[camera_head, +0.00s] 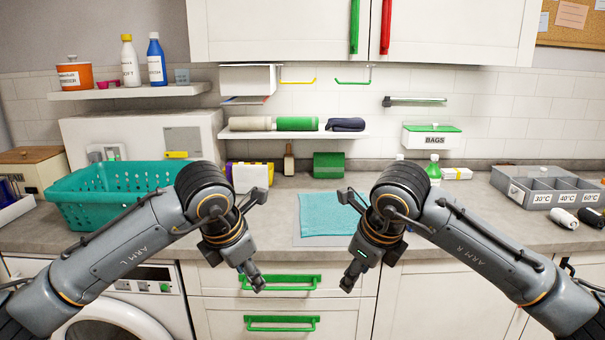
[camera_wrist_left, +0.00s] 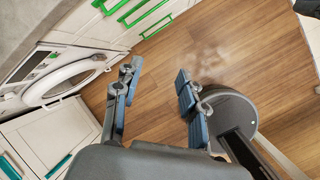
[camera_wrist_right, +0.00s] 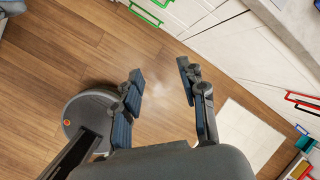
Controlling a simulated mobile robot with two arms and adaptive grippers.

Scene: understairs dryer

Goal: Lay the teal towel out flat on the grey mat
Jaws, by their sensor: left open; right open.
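The teal towel (camera_head: 328,214) lies on the worktop in the middle of the head view, looking flat, with its right side partly behind my right gripper. A pale grey mat (camera_head: 318,242) shows as a thin strip below the towel's front edge; the rest of it is mostly covered or hidden. My left gripper (camera_head: 258,238) is open and empty, in front of the worktop to the left of the towel; its spread fingers show in the left wrist view (camera_wrist_left: 155,78). My right gripper (camera_head: 347,240) is open and empty in front of the towel's right side; it also shows in the right wrist view (camera_wrist_right: 160,73).
A teal basket (camera_head: 85,212) stands at the left of the worktop (camera_head: 450,222). A grey sorting tray (camera_head: 515,187) and rolled items (camera_head: 563,219) are at the right. Bottles and boxes line the back. Green-handled drawers (camera_head: 280,283) and a washer (camera_head: 115,320) are below.

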